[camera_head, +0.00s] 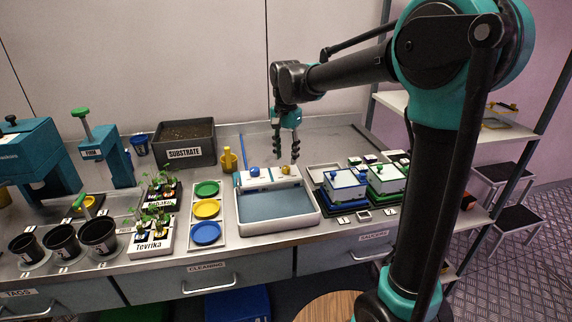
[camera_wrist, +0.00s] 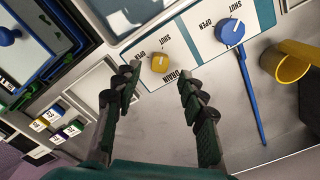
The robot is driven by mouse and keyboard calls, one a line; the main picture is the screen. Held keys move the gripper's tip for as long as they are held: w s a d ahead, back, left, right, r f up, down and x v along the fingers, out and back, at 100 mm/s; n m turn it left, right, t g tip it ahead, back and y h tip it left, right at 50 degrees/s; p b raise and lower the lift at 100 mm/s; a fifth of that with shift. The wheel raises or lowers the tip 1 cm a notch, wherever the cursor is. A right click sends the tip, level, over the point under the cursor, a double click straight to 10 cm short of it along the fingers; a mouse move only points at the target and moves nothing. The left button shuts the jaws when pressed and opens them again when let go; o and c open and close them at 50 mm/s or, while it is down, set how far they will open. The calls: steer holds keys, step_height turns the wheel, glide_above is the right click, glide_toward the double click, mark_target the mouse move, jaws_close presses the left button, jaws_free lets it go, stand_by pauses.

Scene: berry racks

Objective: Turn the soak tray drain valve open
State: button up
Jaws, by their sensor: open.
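The soak tray (camera_head: 275,208) is a white basin of grey-blue water on the bench, with a valve panel along its back edge. The drain valve is a small yellow knob (camera_wrist: 160,62) beside the word DRAIN, with OPEN and SHUT marks; it also shows in the head view (camera_head: 286,170). Its small pale pointer looks turned towards SHUT, but is hard to read. My gripper (camera_wrist: 155,80) is open and empty, its two dark ribbed fingers pointing at the panel on either side of the yellow knob. In the head view my gripper (camera_head: 286,158) hangs just above the knob; I see no contact.
A larger blue knob (camera_wrist: 232,31) with its own OPEN and SHUT marks shares the panel. A yellow cup (camera_head: 228,160) and the substrate bin (camera_head: 185,155) stand left of it. Boxes with white lids (camera_head: 345,180) stand right. The bench behind the panel is mostly clear.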

mark_target(286, 167)
steer(key=shift+f, duration=2)
steer(key=shift+c, duration=0.2)
jaws_close()
